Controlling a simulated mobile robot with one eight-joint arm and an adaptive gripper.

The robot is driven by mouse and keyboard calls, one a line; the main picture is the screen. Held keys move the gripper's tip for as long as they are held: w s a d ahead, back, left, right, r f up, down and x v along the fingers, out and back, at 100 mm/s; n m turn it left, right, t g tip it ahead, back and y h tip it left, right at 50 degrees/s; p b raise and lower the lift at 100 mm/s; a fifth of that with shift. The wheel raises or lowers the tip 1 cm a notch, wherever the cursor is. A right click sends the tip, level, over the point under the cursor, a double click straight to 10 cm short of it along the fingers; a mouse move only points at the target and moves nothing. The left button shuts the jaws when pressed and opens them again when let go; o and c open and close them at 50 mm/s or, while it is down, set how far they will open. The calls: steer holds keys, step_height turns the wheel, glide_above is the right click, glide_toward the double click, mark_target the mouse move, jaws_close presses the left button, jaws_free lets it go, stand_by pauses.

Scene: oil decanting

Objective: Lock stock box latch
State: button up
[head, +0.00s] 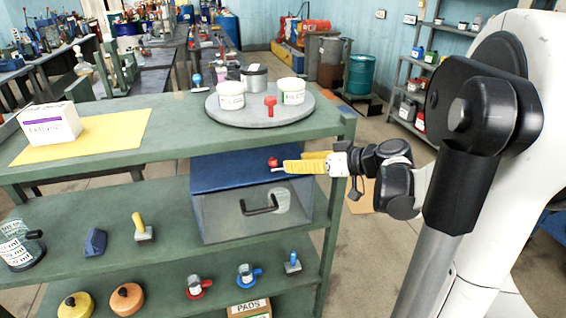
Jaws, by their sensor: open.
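The stock box, a grey box with a blue lid (228,171), stands on the middle shelf of the green bench. A black handle (259,205) is on its grey front, and its lid looks closed. A small red knob (273,162) shows at the upper right of the box, likely the latch; I cannot tell its position. My gripper (280,167), with yellow fingers, is open at that red knob, coming in from the right. Whether the fingers touch the knob is not clear. My fingers hide part of the box's upper right corner.
Above the box, the bench top holds a round grey turntable (230,117) with white tubs, a metal can and a red piece. A white carton (49,124) sits on a yellow sheet (110,133). A bench post (335,215) stands right of the box. Lower shelves hold several small items.

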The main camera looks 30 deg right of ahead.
steer(key=v, duration=0.3)
steer(key=shift+w, duration=0.1)
stand_by(0.3)
steer(key=s+a+f+m+g+h, duration=0.1)
steer(key=s+a+g, duration=0.1)
steer(key=a, duration=0.5)
steer(key=s+a+f+g, duration=0.2)
steer(key=a, duration=0.5)
steer(key=s+a+f+m+g+h, duration=0.1)
steer(key=s+a+f+h, duration=0.1)
steer(key=s+a+h, duration=0.2)
steer(key=s+a, duration=0.3)
steer(key=s, duration=0.3)
steer(key=shift+s+g, duration=0.2)
steer(key=shift+g, duration=0.1)
